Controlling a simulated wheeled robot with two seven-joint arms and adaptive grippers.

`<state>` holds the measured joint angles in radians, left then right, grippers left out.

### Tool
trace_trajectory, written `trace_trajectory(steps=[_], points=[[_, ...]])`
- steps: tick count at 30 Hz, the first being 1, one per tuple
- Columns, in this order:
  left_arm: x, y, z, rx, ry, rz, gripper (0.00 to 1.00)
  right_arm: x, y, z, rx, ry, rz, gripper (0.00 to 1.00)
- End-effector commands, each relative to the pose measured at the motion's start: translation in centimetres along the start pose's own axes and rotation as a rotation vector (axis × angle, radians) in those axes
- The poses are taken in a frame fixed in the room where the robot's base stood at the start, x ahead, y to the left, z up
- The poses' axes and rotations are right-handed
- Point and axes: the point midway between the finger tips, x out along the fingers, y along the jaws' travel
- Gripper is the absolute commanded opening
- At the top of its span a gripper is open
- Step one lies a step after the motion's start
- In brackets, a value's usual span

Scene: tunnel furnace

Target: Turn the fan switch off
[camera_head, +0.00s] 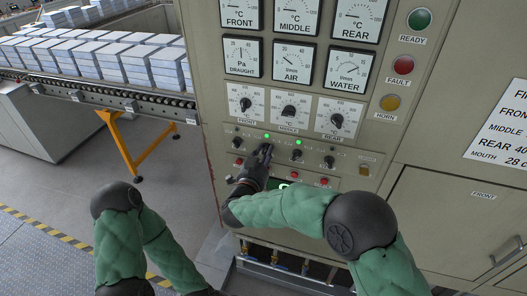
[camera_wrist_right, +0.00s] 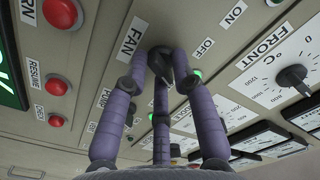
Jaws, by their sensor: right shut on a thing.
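The fan switch (camera_wrist_right: 160,58) is a dark knob beside the white "FAN" label (camera_wrist_right: 130,37) in the right wrist view. "OFF" and "ON" labels stand to its right on the beige panel. My right gripper (camera_wrist_right: 162,66) has its purple-grey fingers closed around the knob. In the head view, my right gripper (camera_head: 264,152) is at the panel's knob row and hides the switch behind it. Which way the knob points is not clear. My left arm shows at the lower left of the head view, but its gripper is out of the picture.
Neighbouring dark knobs (camera_head: 297,154) and red buttons (camera_head: 323,182) sit close around my right gripper. Temperature dials (camera_head: 289,108) are above. Green, red and amber lamps (camera_head: 403,65) are at the right. A conveyor (camera_head: 95,90) with stacked blocks stands at the left, with open floor before it.

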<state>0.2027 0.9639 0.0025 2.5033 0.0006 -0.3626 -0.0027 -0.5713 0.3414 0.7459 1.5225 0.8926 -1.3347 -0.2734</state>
Motion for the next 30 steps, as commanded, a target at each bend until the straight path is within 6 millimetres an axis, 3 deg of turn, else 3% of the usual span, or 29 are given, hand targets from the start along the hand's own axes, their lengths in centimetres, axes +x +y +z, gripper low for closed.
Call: trace_trajectory(steps=[15,30], points=[[-4.4,1.6,0.2,0.0,0.0,0.0,0.63,0.0,0.3,-0.1,-0.476,-0.008,0.009,0.0],[-7.5,2.7,0.3,0.0,0.0,0.0,0.63,0.0,0.2,-0.3,-0.905,-0.008,0.009,0.0]])
